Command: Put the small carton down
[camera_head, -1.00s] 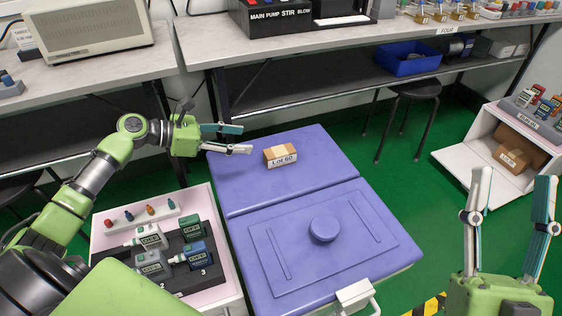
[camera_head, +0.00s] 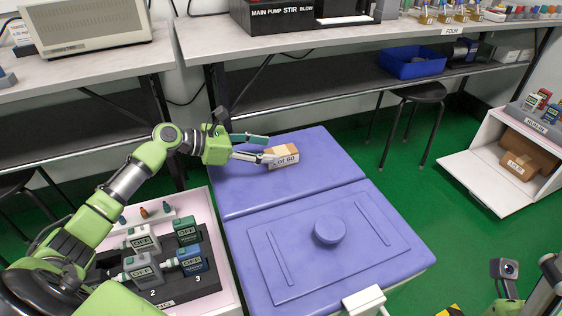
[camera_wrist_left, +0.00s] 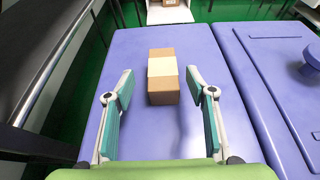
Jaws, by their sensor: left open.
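The small carton (camera_head: 284,160), brown with a white label band, sits on the blue-purple lid (camera_head: 230,188) of a chest, near its far edge. My left gripper (camera_head: 268,149) is open, with its fingertips at the carton's left end in the head view. In the left wrist view the carton (camera_wrist_left: 162,78) lies ahead, its near end between the spread fingertips (camera_wrist_left: 159,84), with a visible gap on each side. My right gripper (camera_head: 527,277) is at the bottom right corner, largely cut off, so its jaws cannot be judged.
A round knob (camera_head: 329,230) rises from the lid's nearer panel. A tray of handheld testers (camera_head: 145,270) stands left of the chest, under my left arm. A white open box with a brown carton (camera_head: 528,157) is at the right. A black stool (camera_head: 417,92) stands behind.

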